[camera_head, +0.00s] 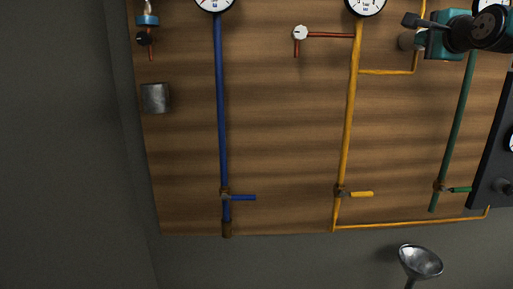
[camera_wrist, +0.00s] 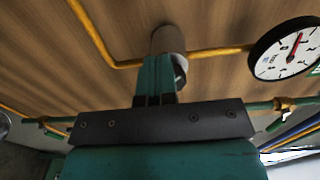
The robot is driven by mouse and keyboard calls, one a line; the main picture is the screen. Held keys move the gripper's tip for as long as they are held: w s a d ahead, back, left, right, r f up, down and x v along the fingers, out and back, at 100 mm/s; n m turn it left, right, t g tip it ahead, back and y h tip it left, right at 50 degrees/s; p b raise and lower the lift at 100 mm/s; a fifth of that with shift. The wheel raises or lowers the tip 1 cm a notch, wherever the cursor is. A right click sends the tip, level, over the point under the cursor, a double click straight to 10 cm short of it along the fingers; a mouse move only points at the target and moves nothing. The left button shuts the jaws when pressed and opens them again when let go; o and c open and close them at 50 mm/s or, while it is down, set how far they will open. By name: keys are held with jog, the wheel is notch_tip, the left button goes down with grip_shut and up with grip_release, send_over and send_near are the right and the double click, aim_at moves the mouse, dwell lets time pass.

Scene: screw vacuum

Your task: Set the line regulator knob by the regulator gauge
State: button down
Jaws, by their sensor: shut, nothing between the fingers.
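A grey-brown cylindrical knob (camera_wrist: 168,42), which appears to be the regulator knob, stands out from the wooden board by a yellow pipe in the wrist view. It also shows at the upper right of the head view (camera_head: 405,40). My gripper (camera_wrist: 155,78) is shut and empty, its teal fingers close in front of the knob and overlapping its lower edge. I cannot tell whether they touch. In the head view my gripper (camera_head: 422,40) is beside the knob. A round white gauge (camera_wrist: 288,48) with a red needle is at the right of the wrist view; its reading is too small to tell.
The board (camera_head: 280,140) carries a blue pipe (camera_head: 221,100), a yellow pipe (camera_head: 350,110) and a green pipe (camera_head: 462,100) with valve handles. A dark panel (camera_head: 492,160) is at the right edge. A metal funnel (camera_head: 420,262) is below the board.

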jog(key=shift+d+r, duration=0.15)
jog(key=shift+r, duration=0.8)
jog(key=shift+a+f+b, duration=0.1)
jog(key=shift+a+b, duration=0.2)
jog(key=shift+s+f+b, duration=0.2)
jog(key=shift+s+b, duration=0.7)
jog(key=shift+s, duration=0.35)
jog(key=shift+s+f+b, duration=0.2)
jog(key=shift+s+b, duration=0.65)
jog(key=shift+s, duration=0.4)
